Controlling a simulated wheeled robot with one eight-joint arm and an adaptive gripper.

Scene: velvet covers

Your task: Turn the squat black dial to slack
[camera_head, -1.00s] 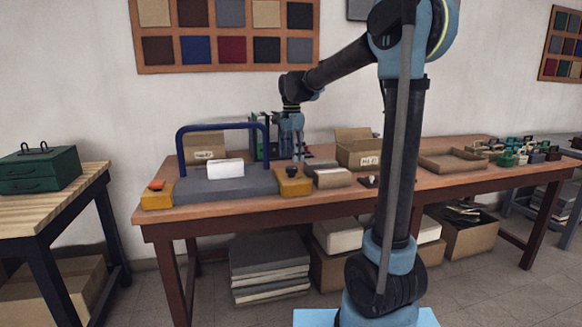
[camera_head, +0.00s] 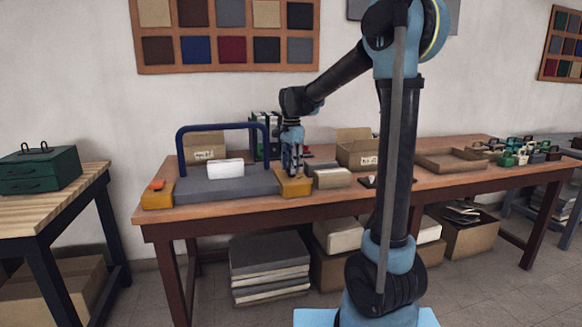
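The squat black dial showed on top of the yellow block (camera_head: 296,189) at the right end of the grey press bed a second ago; now my gripper hides it. My gripper (camera_head: 293,172) points straight down over that block, with its fingertips at or just above the block's top. I cannot tell whether the fingers touch the dial or how far apart they are. The dial's markings do not show. The grey bed (camera_head: 228,187) carries a white card (camera_head: 225,169) under a blue arch (camera_head: 223,126).
An orange button (camera_head: 157,184) sits on the left yellow block (camera_head: 158,197). A small box (camera_head: 332,178) stands close to the right of my gripper. Cardboard boxes stand behind, one labelled box (camera_head: 357,150) at right. A shallow tray (camera_head: 451,160) lies farther right.

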